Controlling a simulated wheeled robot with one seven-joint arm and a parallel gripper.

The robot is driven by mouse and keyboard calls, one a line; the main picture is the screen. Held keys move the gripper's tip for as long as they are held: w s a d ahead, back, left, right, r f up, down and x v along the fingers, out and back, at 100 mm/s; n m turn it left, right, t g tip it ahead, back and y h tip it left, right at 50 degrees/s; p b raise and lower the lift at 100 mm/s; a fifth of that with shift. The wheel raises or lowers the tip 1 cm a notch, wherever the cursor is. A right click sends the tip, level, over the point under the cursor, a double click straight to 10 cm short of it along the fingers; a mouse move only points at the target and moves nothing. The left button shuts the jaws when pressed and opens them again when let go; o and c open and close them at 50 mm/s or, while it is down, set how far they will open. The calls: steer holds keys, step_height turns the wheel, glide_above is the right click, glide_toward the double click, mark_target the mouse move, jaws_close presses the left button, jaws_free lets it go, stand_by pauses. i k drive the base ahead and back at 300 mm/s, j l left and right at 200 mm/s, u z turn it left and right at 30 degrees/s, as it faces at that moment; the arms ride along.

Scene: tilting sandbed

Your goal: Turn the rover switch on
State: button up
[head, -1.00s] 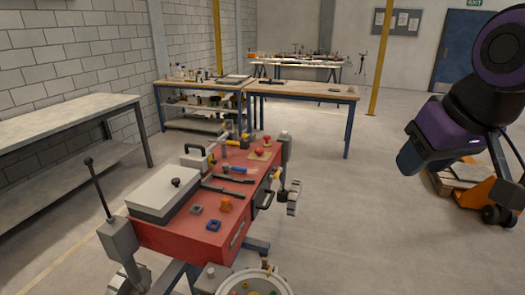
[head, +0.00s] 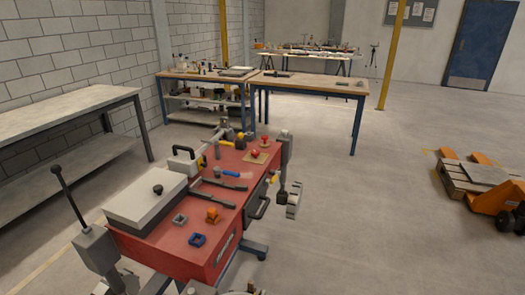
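A red-topped, cart-like unit (head: 178,239) stands in the lower middle of the head view. I cannot tell whether it is the rover, and no part is clearly recognisable as the rover switch. A grey post (head: 97,249) at its left carries a tilted lever with a black knob (head: 57,170). Two red knobs sit at the far end of the top, one on a small wooden board (head: 263,157). My gripper is not in view.
On the red top are a pale lidded box (head: 145,203), dark bar-like tools, an orange piece (head: 213,215), a blue piece (head: 197,240) and a grey one (head: 180,220). A grey bench (head: 60,108) stands left, an orange pallet truck (head: 495,200) right. Open floor lies between.

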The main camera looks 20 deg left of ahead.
mark_target(255, 153)
steer(key=i, duration=2.05)
steer(key=i+u, duration=0.1)
steer(key=u, duration=0.7)
steer(key=i+l+u, duration=0.1)
steer(key=u, duration=0.95)
